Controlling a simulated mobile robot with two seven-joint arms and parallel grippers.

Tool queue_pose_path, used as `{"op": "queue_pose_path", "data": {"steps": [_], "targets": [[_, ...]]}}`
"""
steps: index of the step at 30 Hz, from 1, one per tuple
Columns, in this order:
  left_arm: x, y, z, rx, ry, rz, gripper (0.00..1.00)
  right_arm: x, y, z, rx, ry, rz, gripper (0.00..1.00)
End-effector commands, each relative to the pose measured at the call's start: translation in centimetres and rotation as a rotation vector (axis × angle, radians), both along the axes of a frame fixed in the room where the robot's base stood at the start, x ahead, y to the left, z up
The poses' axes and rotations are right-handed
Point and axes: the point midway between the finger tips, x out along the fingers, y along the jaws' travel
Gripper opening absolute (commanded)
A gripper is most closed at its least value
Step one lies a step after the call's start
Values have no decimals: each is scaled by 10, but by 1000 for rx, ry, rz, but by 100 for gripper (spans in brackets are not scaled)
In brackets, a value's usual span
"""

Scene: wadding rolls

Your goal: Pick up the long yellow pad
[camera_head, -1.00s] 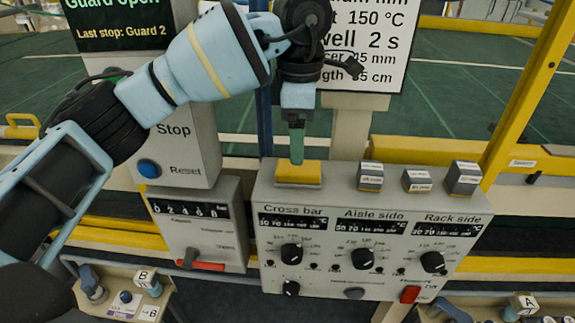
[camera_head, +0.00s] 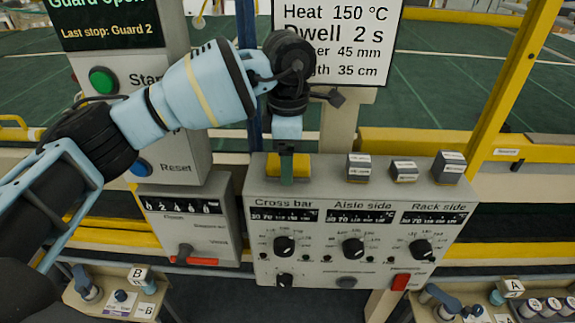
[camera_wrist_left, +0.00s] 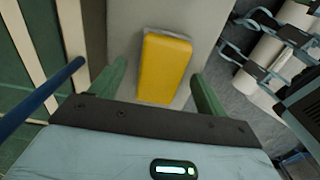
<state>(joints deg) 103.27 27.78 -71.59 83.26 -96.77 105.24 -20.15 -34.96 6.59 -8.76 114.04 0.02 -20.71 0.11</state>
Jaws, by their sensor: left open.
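The long yellow pad (camera_head: 302,165) sits on top of the grey control box, at its left end, in the head view; my gripper's fingers hide its middle. In the left wrist view the pad (camera_wrist_left: 165,68) lies lengthwise between my two green fingers, with a visible gap on each side. My left gripper (camera_head: 287,178) points down at the pad. It is open and not closed on it. The right gripper is not in view.
Three small grey labelled blocks (camera_head: 404,171) stand on the box top to the right of the pad. The box front (camera_head: 330,270) carries knobs and displays. A tall panel (camera_head: 180,150) with buttons stands to the left. A sign (camera_head: 345,40) rises behind.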

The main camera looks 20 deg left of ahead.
Motion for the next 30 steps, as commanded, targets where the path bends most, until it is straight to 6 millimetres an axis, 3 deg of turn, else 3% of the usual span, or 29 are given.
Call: {"op": "queue_pose_path", "data": {"steps": [4,11,22,30], "targets": [[0,0,-11,-1,0,0,75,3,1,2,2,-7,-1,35],[0,0,-12,-1,0,0,75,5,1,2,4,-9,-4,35],[0,0,-11,-1,0,0,27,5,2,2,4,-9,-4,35],[0,0,-10,-1,-1,0,26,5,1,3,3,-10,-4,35]]}}
